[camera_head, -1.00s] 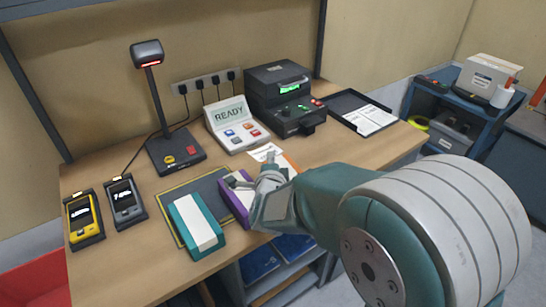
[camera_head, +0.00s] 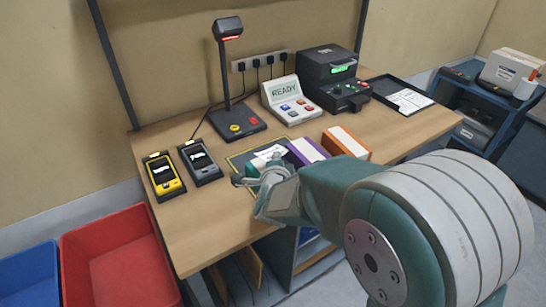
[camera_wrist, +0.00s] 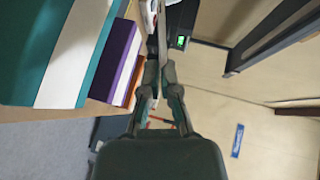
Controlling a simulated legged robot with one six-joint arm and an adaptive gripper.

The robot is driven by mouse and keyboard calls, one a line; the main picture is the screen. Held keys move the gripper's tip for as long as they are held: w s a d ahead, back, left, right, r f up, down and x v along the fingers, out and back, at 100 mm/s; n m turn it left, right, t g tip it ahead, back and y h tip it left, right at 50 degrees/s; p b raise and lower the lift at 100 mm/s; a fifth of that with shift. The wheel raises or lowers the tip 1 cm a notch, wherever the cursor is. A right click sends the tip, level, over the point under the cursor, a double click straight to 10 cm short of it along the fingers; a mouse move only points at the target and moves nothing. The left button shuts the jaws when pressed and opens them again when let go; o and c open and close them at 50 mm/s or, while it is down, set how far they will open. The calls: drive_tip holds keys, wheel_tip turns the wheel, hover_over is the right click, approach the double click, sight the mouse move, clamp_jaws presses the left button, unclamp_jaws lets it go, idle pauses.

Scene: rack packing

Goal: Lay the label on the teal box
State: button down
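The teal box shows large at the left of the wrist view (camera_wrist: 28,45), with a white strip along its face. In the head view it is mostly hidden behind my gripper (camera_head: 260,176). My gripper's fingertips are close together in the wrist view (camera_wrist: 160,72). A thin pale sheet, seen nearly edge-on, extends from between them and appears to be the label (camera_wrist: 162,35). A white patch in the head view just above the gripper (camera_head: 268,153) looks like the same label. I cannot tell whether it touches the teal box.
The purple box (camera_head: 299,157) and orange box (camera_head: 356,149) stand to the right. A scanner stand (camera_head: 237,125), a READY console (camera_head: 291,108) and a printer (camera_head: 330,75) are behind. Yellow (camera_head: 164,187) and grey (camera_head: 201,169) handhelds lie left. A red bin (camera_head: 113,241) is below left.

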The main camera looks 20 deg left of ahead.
drive_tip(key=f, duration=0.6)
drive_tip(key=shift+a, duration=0.4)
drive_tip(key=shift+d+f, duration=0.1)
drive_tip(key=shift+d, duration=0.4)
drive_tip(key=c, duration=0.8)
unclamp_jaws()
drive_tip(key=shift+a+f, duration=0.15)
drive_tip(key=shift+a, duration=0.1)
drive_tip(key=shift+c, duration=0.2)
drive_tip(key=shift+d, duration=0.15)
drive_tip(key=shift+s+d, duration=0.95)
drive_tip(key=shift+d, duration=0.2)
drive_tip(key=shift+o, duration=0.2)
